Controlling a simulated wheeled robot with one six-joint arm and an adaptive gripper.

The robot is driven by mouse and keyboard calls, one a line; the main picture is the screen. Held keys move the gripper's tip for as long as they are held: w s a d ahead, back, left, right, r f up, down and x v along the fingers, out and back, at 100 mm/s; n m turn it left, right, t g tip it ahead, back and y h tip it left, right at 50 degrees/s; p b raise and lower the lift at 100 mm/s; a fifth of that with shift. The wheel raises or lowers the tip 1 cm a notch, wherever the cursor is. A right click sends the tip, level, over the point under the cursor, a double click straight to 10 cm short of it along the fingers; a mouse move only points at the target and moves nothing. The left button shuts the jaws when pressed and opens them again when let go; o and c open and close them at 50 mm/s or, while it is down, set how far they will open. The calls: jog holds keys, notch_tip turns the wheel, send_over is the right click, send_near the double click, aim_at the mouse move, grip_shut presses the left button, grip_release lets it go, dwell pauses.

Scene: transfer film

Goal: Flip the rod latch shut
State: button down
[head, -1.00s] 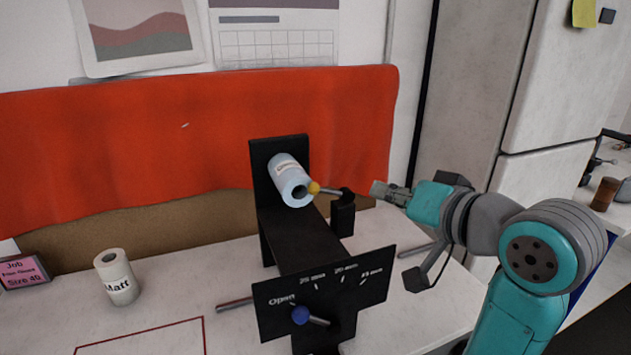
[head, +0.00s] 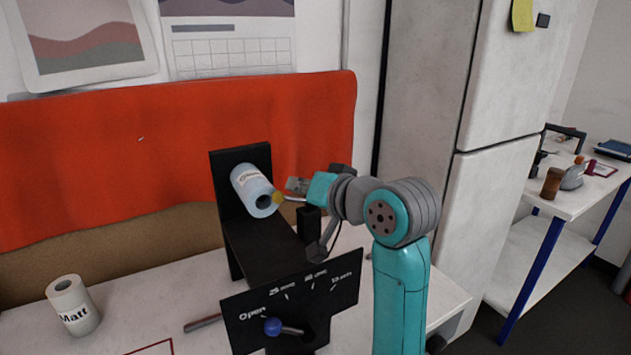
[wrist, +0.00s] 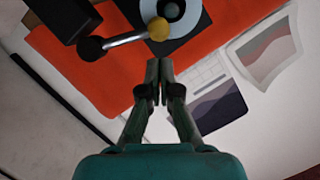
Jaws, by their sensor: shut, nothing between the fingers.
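The rod latch (wrist: 125,40) is a metal rod with a yellow knob (wrist: 158,28) at one end and a black pivot at the other. In the head view its yellow knob (head: 278,197) is in front of the open end of the light blue film roll (head: 252,190), which lies on the black stand (head: 262,243). My gripper (head: 297,185) is at the right of the roll, close to the rod. In the wrist view my gripper (wrist: 158,66) is shut and empty, its fingertips near the knob. I cannot tell whether they touch it.
The stand's front plate (head: 295,300) has a blue-knobbed lever (head: 272,327) at the Open mark. A white roll labelled Matt (head: 73,305) stands at the left on the table. An orange cloth (head: 110,165) hangs behind. A side table (head: 590,190) stands at the right.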

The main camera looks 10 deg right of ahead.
aim_at(281, 200)
jog(key=shift+w+a+f, duration=0.3)
jog(key=shift+a+f, duration=0.3)
jog(key=shift+f, duration=0.1)
jog(key=shift+a+f, duration=0.1)
jog(key=shift+s+a+f+n+h, duration=0.15)
jog(key=shift+a+f+n+h, duration=0.2)
jog(key=shift+n, duration=0.25)
jog(key=shift+a+f, duration=0.15)
jog(key=shift+f, duration=0.3)
